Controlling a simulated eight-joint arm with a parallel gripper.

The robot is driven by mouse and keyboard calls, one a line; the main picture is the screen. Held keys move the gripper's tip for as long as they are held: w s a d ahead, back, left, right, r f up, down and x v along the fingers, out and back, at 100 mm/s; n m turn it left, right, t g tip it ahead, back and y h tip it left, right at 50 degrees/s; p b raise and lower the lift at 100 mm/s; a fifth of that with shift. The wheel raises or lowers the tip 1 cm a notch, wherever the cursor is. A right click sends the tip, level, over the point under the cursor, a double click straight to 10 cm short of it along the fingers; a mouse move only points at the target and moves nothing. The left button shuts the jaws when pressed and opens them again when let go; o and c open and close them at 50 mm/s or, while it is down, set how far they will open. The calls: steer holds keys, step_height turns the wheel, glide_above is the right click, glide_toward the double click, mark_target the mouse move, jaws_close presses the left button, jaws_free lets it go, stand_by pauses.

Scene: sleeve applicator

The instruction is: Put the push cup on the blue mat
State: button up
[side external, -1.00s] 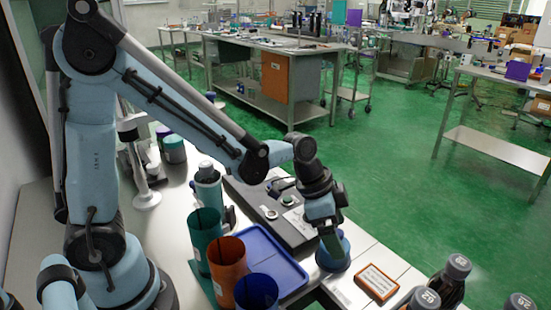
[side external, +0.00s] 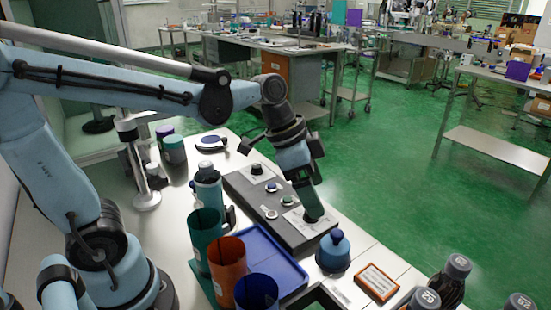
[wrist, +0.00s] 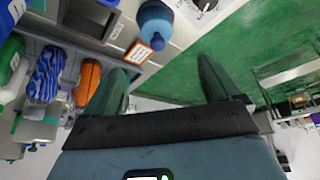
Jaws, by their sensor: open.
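The push cup (side external: 333,252), a blue dome with a darker knob on top, stands upright on the pale worktop. It also shows in the wrist view (wrist: 155,24) near the top. The blue mat (side external: 282,262), flat with a raised rim, lies left of the push cup and apart from it; cups hide its near left part. My gripper (side external: 312,214) is tilted above the right end of a dark control box, up and left of the push cup in the side view. In the wrist view its green fingers (wrist: 165,88) are spread with nothing between them.
The dark control box (side external: 240,190) has knobs and buttons. Teal, orange (side external: 227,262) and navy cups stand beside the mat. An orange-edged card (side external: 377,281) lies right of the push cup. Several dark capped bottles (side external: 452,282) stand at the lower right.

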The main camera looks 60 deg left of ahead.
steer(key=s+a+f+n+t+y, duration=0.1)
steer(key=s+a+n+t+y, duration=0.2)
steer(key=s+a+n, duration=0.3)
steer(key=shift+a+f+n+t, duration=0.15)
steer(key=shift+f+n+t, duration=0.15)
steer(key=shift+n, duration=0.8)
steer(key=shift+w, duration=0.1)
